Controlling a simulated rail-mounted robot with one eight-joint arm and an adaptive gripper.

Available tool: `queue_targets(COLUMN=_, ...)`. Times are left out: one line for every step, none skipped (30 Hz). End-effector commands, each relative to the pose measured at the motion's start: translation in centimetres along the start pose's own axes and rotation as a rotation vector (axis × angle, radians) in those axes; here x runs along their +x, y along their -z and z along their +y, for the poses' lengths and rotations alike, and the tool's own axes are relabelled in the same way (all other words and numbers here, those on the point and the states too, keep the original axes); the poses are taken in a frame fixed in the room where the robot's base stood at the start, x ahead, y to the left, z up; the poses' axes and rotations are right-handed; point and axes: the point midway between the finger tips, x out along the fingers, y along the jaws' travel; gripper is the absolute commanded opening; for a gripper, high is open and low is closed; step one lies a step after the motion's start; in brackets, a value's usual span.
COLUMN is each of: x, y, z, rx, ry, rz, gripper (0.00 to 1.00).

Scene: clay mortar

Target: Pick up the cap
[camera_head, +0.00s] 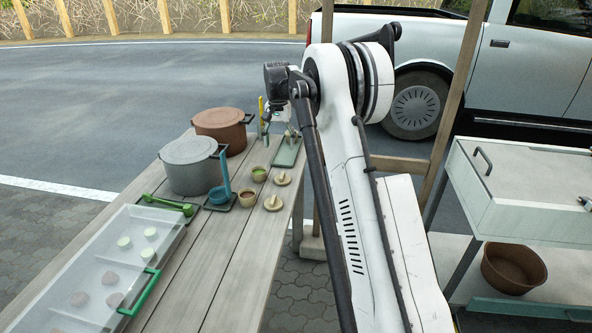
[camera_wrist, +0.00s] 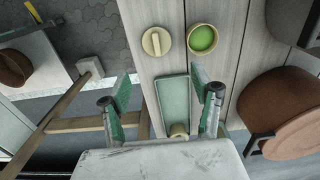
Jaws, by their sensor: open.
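Two beige round caps with raised grips lie on the wooden table in the head view, the farther cap (camera_head: 283,179) and the nearer cap (camera_head: 273,203). The farther one appears in the wrist view as a cap (camera_wrist: 157,42), beside a small cup with green contents (camera_wrist: 202,38). My gripper (camera_wrist: 162,86) is open, its two green-padded fingers spread above a green tray (camera_wrist: 173,98). A small beige thing (camera_wrist: 179,130) shows at the tray's near end, partly hidden by my gripper's body. In the head view my gripper is small and partly hidden, over the table's far end.
A brown pot (camera_head: 222,124) and a grey pot (camera_head: 188,161) stand along the table's left side. A blue ladle (camera_head: 219,192) and cups (camera_head: 247,196) are near the caps. A clear-lidded tray (camera_head: 95,265) lies in front. A white cabinet (camera_head: 525,190) stands right.

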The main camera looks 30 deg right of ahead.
Motion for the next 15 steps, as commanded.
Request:
queue_targets(x=0.4, y=0.2, z=0.0, rx=0.004, ry=-0.002, rz=-0.004, gripper=0.60)
queue_targets(x=0.6, y=0.3, z=0.0, rx=0.006, ry=-0.002, rz=-0.005, gripper=0.60)
queue_targets(x=0.8, y=0.4, z=0.0, rx=0.007, ry=-0.003, rz=-0.007, gripper=0.60)
queue_targets(x=1.1, y=0.5, z=0.1, rx=0.008, ry=-0.003, rz=-0.008, gripper=0.60)
queue_targets(x=1.4, y=0.5, z=0.1, rx=0.008, ry=-0.003, rz=-0.008, gripper=0.60)
queue_targets(x=2.0, y=0.4, z=0.1, rx=0.008, ry=-0.003, rz=-0.008, gripper=0.60)
queue_targets(x=2.4, y=0.4, z=0.1, rx=0.008, ry=-0.003, rz=-0.008, gripper=0.60)
queue_targets(x=2.9, y=0.4, z=0.1, rx=0.008, ry=-0.003, rz=-0.008, gripper=0.60)
queue_targets(x=3.7, y=0.4, z=0.1, rx=0.008, ry=-0.003, rz=-0.008, gripper=0.60)
queue_targets(x=4.3, y=0.4, z=0.1, rx=0.008, ry=-0.003, rz=-0.008, gripper=0.60)
queue_targets(x=4.8, y=0.4, z=0.1, rx=0.008, ry=-0.003, rz=-0.007, gripper=0.60)
queue_targets(x=5.6, y=0.4, z=0.1, rx=0.008, ry=-0.003, rz=-0.007, gripper=0.60)
queue_targets(x=6.1, y=0.3, z=0.1, rx=0.008, ry=-0.003, rz=-0.007, gripper=0.60)
queue_targets(x=6.6, y=0.3, z=0.1, rx=0.008, ry=-0.003, rz=-0.007, gripper=0.60)
queue_targets(x=7.2, y=0.3, z=0.1, rx=0.008, ry=-0.003, rz=-0.007, gripper=0.60)
